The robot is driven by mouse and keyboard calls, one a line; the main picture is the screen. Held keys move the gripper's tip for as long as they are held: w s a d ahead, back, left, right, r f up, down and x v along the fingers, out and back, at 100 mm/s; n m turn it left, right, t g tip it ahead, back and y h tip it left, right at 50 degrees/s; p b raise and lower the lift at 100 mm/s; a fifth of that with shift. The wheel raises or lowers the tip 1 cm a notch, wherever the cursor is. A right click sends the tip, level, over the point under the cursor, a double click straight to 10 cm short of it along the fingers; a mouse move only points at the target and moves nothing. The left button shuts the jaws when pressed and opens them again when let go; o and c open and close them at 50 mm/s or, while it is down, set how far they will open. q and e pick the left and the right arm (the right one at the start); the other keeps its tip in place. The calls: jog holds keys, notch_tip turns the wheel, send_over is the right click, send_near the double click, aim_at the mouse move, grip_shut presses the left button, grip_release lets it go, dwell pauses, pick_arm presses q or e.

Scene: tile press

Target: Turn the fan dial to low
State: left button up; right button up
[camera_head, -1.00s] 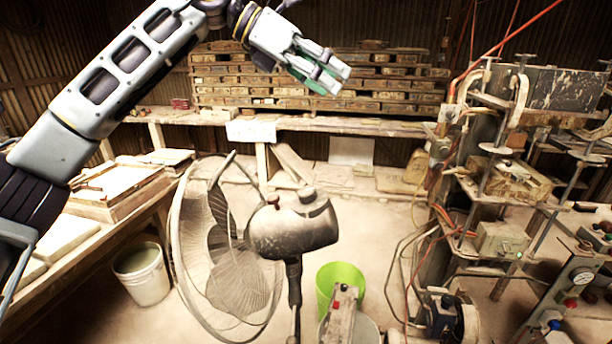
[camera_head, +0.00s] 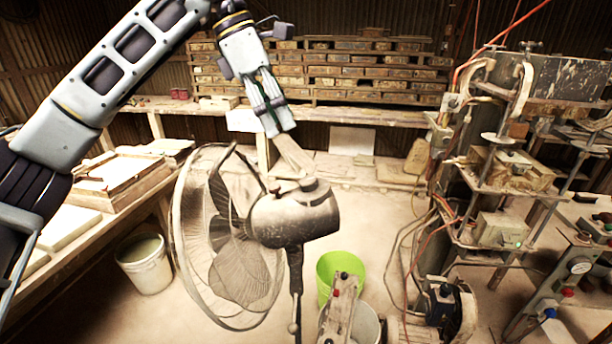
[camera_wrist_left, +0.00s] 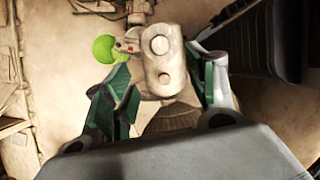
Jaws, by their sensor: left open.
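The pedestal fan stands in the middle of the head view, with a worn grey motor housing (camera_head: 294,215) behind its wire cage (camera_head: 228,240). A round dial (camera_head: 310,184) sits on top of the housing.
A press machine (camera_head: 490,200) with hoses fills the right. A table with a wooden frame (camera_head: 120,185) and a white bucket (camera_head: 145,264) are at left. Stacked tiles (camera_head: 350,75) line the back shelf.

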aim_at(308, 179)
pick_arm(q)
jog(key=p+x, duration=0.2)
jog(key=x, duration=1)
jog(key=shift+x, duration=0.9)
jog(key=c, duration=1)
